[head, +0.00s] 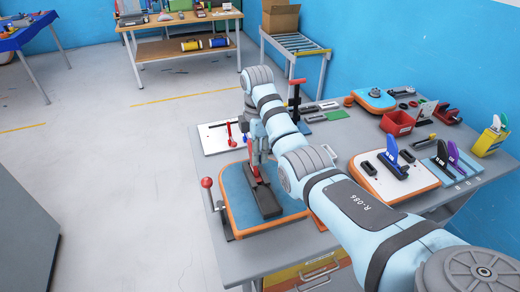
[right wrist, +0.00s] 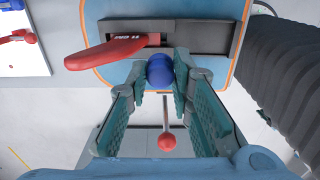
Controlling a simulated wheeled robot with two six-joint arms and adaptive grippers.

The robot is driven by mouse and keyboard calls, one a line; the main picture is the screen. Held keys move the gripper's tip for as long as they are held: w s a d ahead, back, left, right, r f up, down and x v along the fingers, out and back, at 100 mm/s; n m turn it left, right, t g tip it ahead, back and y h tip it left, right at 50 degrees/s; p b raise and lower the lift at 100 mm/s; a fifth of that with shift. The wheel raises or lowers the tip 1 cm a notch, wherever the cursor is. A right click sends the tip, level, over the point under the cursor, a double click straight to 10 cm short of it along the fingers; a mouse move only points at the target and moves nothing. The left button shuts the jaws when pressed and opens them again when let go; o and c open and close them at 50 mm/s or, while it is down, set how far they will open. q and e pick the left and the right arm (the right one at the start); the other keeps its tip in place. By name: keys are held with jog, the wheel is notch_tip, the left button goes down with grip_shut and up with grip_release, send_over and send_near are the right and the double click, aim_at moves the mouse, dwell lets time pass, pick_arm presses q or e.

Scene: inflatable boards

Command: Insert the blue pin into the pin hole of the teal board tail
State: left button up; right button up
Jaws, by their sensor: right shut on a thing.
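The teal board tail (head: 236,188) is a blue board with an orange edge, lying on the grey table; it fills the top of the right wrist view (right wrist: 112,72). A dark fin box (head: 265,200) with a red fin (right wrist: 100,52) lies on it. My right gripper (head: 260,152) points down over the board. In the right wrist view its fingertips (right wrist: 160,82) are shut on the blue pin (right wrist: 159,68), whose round head shows beside the fin box. The pin's lower end and the pin hole are hidden. My left gripper is out of view.
A red-knobbed lever (head: 207,184) stands at the board's left edge. A white panel with small red and blue parts (head: 215,137) lies behind. To the right are a white board with a blue fin (head: 392,155), a red bin (head: 397,122) and a yellow container (head: 489,143).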

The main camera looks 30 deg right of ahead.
notch_tip(320, 180, down, 3)
jog(key=shift+w+d+r, duration=0.15)
jog(key=shift+r, duration=0.05)
jog(key=shift+s+f+b, duration=0.4)
jog(key=shift+s+f, duration=0.3)
jog(key=shift+f, duration=0.15)
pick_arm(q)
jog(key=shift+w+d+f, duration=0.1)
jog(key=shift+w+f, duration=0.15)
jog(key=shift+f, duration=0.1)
pick_arm(e)
jog(key=shift+w+f, duration=0.15)
jog(key=shift+w, duration=0.15)
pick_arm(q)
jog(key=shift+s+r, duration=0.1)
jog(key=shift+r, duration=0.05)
pick_arm(e)
jog(key=shift+s, duration=0.1)
jog(key=shift+p, duration=0.6)
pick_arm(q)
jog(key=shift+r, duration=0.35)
